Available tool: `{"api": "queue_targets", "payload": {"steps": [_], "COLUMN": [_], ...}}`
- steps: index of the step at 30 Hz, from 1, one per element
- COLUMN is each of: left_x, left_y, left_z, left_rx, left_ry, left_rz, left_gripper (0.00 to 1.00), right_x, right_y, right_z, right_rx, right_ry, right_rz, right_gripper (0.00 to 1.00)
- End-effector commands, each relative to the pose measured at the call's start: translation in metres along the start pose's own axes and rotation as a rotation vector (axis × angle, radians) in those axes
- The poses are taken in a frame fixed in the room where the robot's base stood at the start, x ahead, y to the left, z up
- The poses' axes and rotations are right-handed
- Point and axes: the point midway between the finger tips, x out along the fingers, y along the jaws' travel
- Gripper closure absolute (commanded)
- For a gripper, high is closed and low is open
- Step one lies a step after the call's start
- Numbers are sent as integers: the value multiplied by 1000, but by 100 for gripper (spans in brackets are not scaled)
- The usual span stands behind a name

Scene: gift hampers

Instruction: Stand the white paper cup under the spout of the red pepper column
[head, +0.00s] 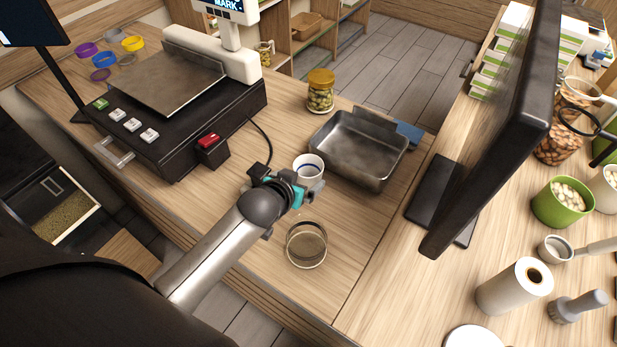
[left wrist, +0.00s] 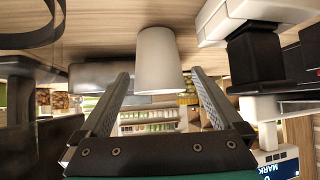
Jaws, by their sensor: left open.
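The white paper cup (head: 308,167) stands on the wooden counter in the head view. In the left wrist view, which shows the scene upside down, the cup (left wrist: 158,60) appears between the tips of the two open fingers (left wrist: 160,78). A gap shows on each side of it, and I cannot tell how far it reaches between the fingers. I see no red pepper column or spout. My right gripper is out of view.
A metal tray (head: 358,150) lies just right of the cup. A round clear glass container (head: 306,246) stands nearer. A gold-lidded jar (head: 320,92) is behind. A black scale (head: 175,130) with a red switch is at left, a dark screen (head: 500,130) at right.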

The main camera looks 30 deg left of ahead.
Motion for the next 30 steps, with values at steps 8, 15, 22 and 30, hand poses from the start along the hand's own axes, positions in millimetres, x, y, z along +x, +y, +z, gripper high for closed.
{"api": "queue_targets", "payload": {"steps": [8,15,22,30], "left_x": [28,48,51,50], "left_y": [3,4,4,3], "left_z": [-3,-2,-2,-2], "left_rx": [0,1,0,1], "left_ry": [2,1,0,0], "left_rz": [0,1,1,1], "left_gripper": [0,0,0,21], "right_x": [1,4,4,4], "right_y": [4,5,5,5], "right_z": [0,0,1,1], "right_rx": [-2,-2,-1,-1], "right_ry": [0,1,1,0], "right_rz": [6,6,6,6], "right_gripper": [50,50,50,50]}}
